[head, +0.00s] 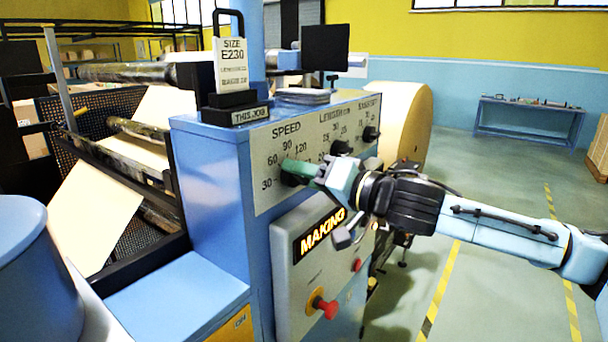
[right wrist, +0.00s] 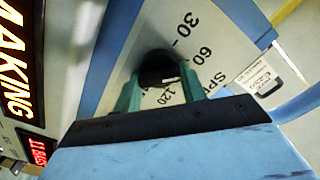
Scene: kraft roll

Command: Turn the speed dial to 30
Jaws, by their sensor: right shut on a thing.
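The speed dial is a black round knob (head: 289,181) on the pale control panel (head: 262,199), under the word SPEED. The numbers 30, 60, 90 and 120 stand around it. My right gripper (head: 297,172) reaches in from the right and covers most of the knob in the head view. In the right wrist view, the green fingers of the gripper (right wrist: 160,82) are on either side of the black knob (right wrist: 157,66) and shut on it. The knob's pointer is hidden, so I cannot tell which number it is set to. My left gripper is not in view.
Two more black dials, the length dial (head: 341,147) and another (head: 371,133), sit to the right. Below are a lit MAKING display (head: 320,235) and a red stop button (head: 327,307). A job card (head: 232,66) stands on top. Open floor lies to the right.

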